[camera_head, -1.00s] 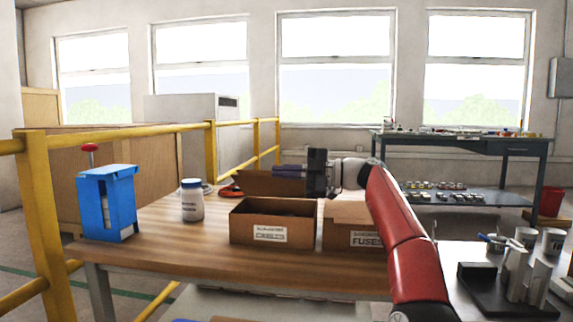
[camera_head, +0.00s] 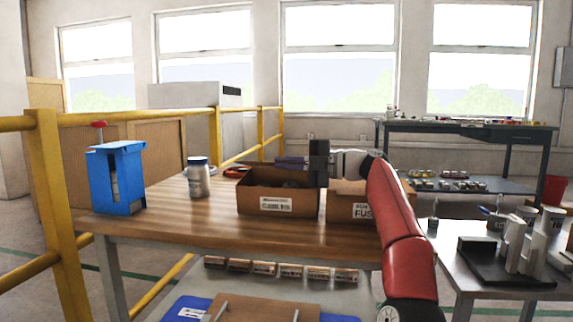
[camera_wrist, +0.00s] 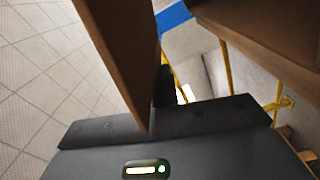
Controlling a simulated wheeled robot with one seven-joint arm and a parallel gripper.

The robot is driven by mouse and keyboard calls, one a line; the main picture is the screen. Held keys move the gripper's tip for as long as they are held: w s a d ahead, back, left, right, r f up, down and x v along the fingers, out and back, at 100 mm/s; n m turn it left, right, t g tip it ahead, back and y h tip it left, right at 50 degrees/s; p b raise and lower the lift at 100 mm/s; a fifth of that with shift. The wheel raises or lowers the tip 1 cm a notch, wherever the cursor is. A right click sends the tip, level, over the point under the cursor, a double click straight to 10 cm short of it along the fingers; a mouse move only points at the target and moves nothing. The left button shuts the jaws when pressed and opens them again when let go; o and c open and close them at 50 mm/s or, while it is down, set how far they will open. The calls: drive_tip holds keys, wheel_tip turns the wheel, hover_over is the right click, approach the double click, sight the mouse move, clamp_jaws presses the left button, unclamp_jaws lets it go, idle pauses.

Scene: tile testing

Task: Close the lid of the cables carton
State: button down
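The cables carton (camera_head: 243,201) is the left brown box on the wooden table. Its white label (camera_head: 276,204) faces me but is hard to read. It is open at the top, and its lid flap (camera_head: 262,175) stands up along the far side. My gripper (camera_head: 291,162) is at the far side of the carton, fingers pointing left, at about the height of the flap's top edge. The fingers are partly hidden behind the flap. In the wrist view a brown panel (camera_wrist: 118,55), probably the flap, reaches down close to my gripper. I cannot tell whether they touch.
The fuses carton (camera_head: 340,208) stands close to the right, under my arm. A white jar (camera_head: 198,180) and a blue device (camera_head: 116,180) stand at the left. A yellow railing (camera_head: 180,120) runs behind the table. The table front (camera_head: 190,222) is clear.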

drive_tip(key=c, duration=1.6)
unclamp_jaws()
drive_tip(key=shift+c, duration=0.2)
drive_tip(key=s+d, duration=0.1)
drive_tip(key=d, duration=0.6)
drive_tip(key=shift+s+d, duration=0.3)
drive_tip(key=shift+d, duration=0.05)
